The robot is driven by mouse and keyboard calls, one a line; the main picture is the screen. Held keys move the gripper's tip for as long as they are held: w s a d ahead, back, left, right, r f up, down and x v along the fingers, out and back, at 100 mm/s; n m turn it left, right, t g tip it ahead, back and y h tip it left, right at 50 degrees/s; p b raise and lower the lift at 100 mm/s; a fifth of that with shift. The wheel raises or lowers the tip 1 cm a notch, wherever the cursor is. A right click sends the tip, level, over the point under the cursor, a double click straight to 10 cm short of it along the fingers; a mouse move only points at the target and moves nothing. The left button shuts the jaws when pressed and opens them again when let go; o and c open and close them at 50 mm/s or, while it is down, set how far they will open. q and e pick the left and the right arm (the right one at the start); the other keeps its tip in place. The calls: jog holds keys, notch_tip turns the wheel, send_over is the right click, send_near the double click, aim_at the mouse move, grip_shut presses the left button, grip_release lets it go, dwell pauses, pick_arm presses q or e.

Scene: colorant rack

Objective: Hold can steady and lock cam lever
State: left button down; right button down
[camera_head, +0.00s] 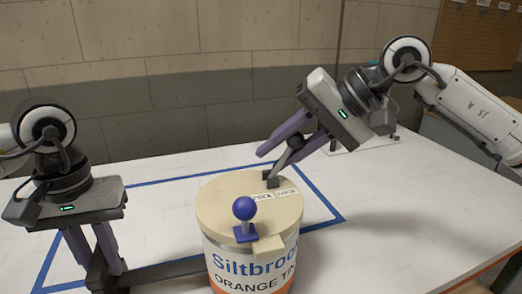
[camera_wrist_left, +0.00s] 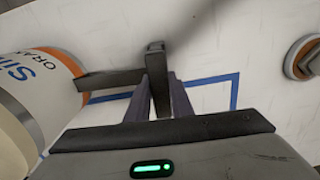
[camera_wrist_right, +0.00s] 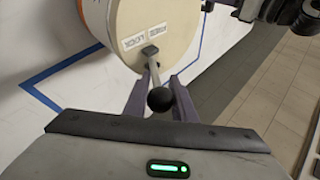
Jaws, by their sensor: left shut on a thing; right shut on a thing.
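The can (camera_head: 250,260), labelled Siltbrook and orange, stands upright with a cream lid (camera_head: 225,205). A dark bar handle (camera_head: 165,272) sticks out of its left side and ends in an upright dark post (camera_wrist_left: 156,65). My left gripper (camera_head: 92,258) is shut on this handle post, apart from the can wall. The cam lever (camera_head: 288,158) rises at a slant from a dark pivot (camera_head: 270,180) on the lid's far side. My right gripper (camera_head: 285,147) is shut on the lever; its black knob (camera_wrist_right: 161,99) shows between the fingers in the right wrist view.
A blue ball-topped knob (camera_head: 244,210) stands on the lid's near side. Small white labels (camera_head: 274,195) lie beside the lever pivot. Blue tape (camera_head: 325,210) outlines an area around the can on the white table (camera_head: 385,190). The table right of the can is clear.

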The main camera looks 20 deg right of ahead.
jog(key=shift+d+f, duration=0.15)
jog(key=shift+f, duration=0.1)
jog(key=c, duration=1.5)
grip_release()
jog(key=shift+o, duration=0.2)
